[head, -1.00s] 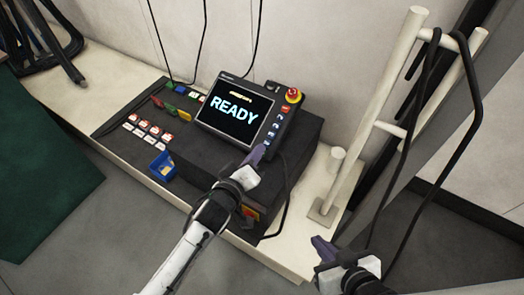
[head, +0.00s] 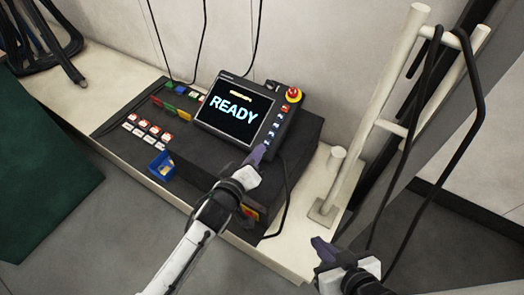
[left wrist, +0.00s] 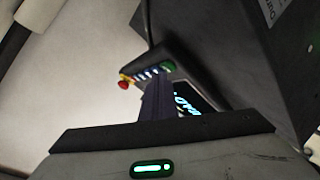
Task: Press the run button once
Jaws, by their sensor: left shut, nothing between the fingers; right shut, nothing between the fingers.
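The pendant (head: 240,110) stands tilted on a dark cabinet, its screen reading READY. A column of small buttons (head: 275,130) runs down its right side below a red emergency-stop knob (head: 293,95). In the left wrist view a green button (left wrist: 168,67), likely the run button, sits at the column's end away from the red knob. In the head view my left fingertips cover that lower end. My left gripper (head: 259,152) is shut and empty, its tips close to the pendant's lower right corner; contact cannot be told. My right gripper (head: 320,244) is shut and empty, away from the pendant.
The dark cabinet (head: 305,135) rests on a pale bench (head: 290,258). Red-and-white switches (head: 146,129) and a blue box (head: 162,165) lie left of the pendant. A pale post rack (head: 375,120) with hanging black cables stands at right. Cables hang behind the pendant.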

